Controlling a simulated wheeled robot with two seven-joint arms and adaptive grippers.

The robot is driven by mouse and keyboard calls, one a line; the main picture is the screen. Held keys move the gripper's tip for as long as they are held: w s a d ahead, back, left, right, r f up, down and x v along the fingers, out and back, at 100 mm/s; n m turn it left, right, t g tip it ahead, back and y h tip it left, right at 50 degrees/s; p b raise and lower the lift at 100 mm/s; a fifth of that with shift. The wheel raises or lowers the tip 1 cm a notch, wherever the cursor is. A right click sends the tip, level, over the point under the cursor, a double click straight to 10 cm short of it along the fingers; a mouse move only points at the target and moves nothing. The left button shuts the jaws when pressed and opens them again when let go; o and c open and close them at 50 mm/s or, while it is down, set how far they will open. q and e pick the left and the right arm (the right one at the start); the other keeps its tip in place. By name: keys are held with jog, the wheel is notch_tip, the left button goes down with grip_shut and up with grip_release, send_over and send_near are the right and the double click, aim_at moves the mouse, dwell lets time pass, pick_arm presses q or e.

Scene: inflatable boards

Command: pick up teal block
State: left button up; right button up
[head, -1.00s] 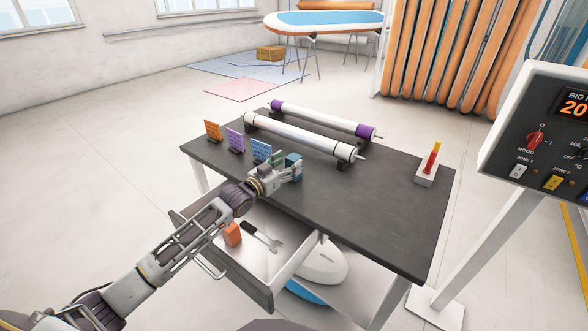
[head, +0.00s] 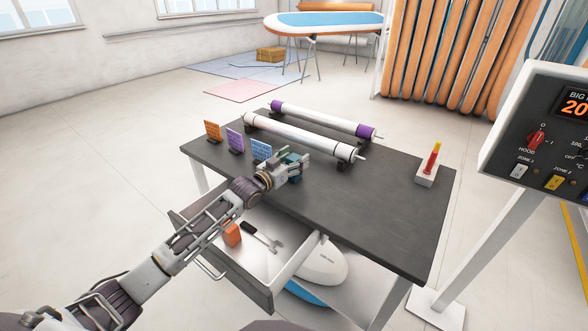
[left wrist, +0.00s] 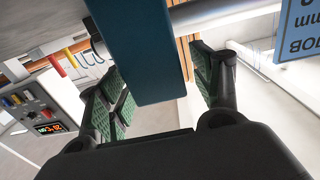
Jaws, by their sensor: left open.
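The teal block (left wrist: 148,55) is upside down in the left wrist view, large and close, reaching in from the top. It stands between the two green-padded fingers of my left gripper (left wrist: 160,82), with a visible gap on the right finger's side. In the head view my left gripper (head: 291,164) is open over the dark table, just right of the blue card, and mostly hides the block. My right gripper is not in view.
The dark table (head: 380,205) holds orange (head: 212,131), purple (head: 235,140) and blue (head: 261,151) cards, a white roller (head: 300,137) behind, and a red-yellow stick stand (head: 428,166). An open drawer (head: 262,262) below holds an orange block and a wrench.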

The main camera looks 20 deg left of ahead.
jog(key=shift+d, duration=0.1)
pick_arm(q)
jog(key=c, duration=1.2)
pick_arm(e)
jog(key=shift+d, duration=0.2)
pick_arm(q)
jog(key=shift+r, duration=0.1)
jog(key=shift+r, duration=0.95)
notch_tip(320, 180, up, 7)
jog(key=shift+f+p, duration=0.1)
jog(key=shift+p, duration=0.55)
jog(key=shift+r, duration=0.6)
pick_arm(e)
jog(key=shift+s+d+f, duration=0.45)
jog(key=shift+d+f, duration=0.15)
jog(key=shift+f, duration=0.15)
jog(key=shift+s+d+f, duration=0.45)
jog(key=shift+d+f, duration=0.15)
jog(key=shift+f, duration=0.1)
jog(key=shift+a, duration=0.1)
